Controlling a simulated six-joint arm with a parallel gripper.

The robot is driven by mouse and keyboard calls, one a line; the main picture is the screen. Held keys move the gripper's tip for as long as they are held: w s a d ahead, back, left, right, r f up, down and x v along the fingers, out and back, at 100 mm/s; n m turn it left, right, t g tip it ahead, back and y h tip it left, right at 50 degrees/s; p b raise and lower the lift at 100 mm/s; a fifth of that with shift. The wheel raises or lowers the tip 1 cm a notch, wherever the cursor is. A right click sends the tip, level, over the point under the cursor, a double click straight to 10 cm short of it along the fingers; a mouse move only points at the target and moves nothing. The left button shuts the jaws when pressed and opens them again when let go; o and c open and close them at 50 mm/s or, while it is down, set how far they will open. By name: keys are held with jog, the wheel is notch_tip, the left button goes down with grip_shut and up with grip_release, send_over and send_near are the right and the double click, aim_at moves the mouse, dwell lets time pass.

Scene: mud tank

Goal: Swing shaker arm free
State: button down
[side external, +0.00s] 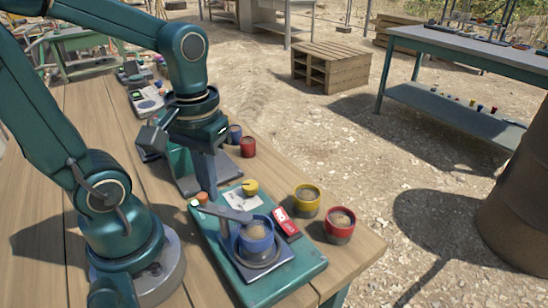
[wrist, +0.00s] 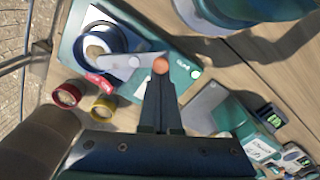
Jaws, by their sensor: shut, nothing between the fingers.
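The shaker arm (side external: 228,212) is a flat grey bar on the green shaker base (side external: 290,268). Its inner end reaches over the rim of a blue cup (side external: 256,236) of sandy material, standing on a dark plate. Its outer end carries an orange knob (side external: 203,197). In the wrist view the arm (wrist: 130,61) runs from the cup (wrist: 98,45) to the knob (wrist: 160,65). My gripper (side external: 205,190) points down with its fingers together and empty, its tips (wrist: 160,78) right beside the knob. I cannot tell whether they touch it.
A yellow cup (side external: 306,200) and a red cup (side external: 340,225) stand beside the base near the table's edge. A red packet (side external: 285,222) and a small yellow piece (side external: 250,187) lie on the base. Blue and red containers (side external: 248,147) stand behind. Bare wood (side external: 210,280) lies in front.

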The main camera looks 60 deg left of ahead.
jog(key=shift+s+d, duration=0.45)
jog(key=shift+s, duration=0.2)
dwell(0.5)
jog(key=shift+s+d, duration=0.2)
jog(key=shift+d, duration=0.05)
jog(key=shift+a, duration=0.6)
jog(key=shift+r, duration=3.5)
jog(key=shift+s, duration=0.1)
